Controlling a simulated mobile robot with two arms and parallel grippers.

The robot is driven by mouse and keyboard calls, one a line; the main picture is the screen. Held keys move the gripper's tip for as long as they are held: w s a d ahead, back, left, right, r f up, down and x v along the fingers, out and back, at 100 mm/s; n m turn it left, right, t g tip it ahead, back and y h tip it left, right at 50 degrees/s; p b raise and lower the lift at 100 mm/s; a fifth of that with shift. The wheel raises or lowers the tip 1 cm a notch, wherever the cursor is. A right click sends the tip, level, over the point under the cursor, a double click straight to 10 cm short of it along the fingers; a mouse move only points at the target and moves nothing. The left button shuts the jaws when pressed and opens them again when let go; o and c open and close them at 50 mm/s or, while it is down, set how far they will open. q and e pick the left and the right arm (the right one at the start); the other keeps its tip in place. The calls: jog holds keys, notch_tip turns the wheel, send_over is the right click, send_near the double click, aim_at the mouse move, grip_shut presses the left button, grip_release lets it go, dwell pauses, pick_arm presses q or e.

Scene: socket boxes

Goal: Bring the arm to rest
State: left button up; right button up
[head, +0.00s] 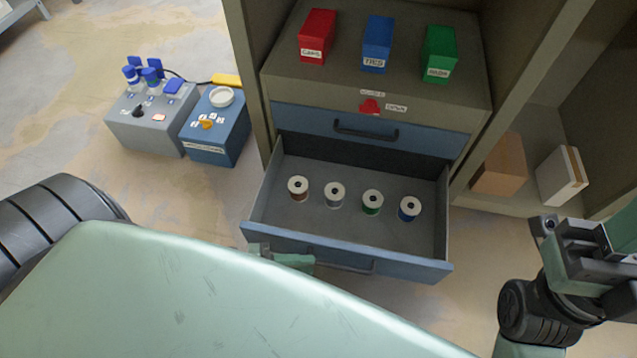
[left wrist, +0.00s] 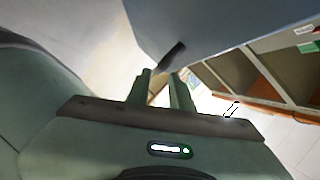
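My left gripper (head: 285,258) is at the front of the pulled-out lower drawer (head: 345,252), mostly hidden behind my green body. In the left wrist view its two fingers (left wrist: 160,80) stand apart with a gap between them. The drawer's dark handle (left wrist: 172,57) lies at the fingertips, and I see no clear grip on it. The handle also shows in the head view (head: 345,265), to the right of the left gripper. My right gripper (head: 562,240) is at the right edge, away from the drawer; its finger gap is unclear.
Several spools (head: 335,193) stand in the open drawer. The upper drawer (head: 300,118) is shut. Red (head: 317,35), blue (head: 377,43) and green (head: 440,52) boxes stand on the cabinet. Two socket boxes (head: 145,128) (head: 217,130) sit left. A cardboard box (head: 500,165) is at right.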

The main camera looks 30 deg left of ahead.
pick_arm(q)
jog(key=shift+s+a+r, duration=0.1)
jog(key=shift+s+a, duration=0.25)
jog(key=shift+a, duration=0.2)
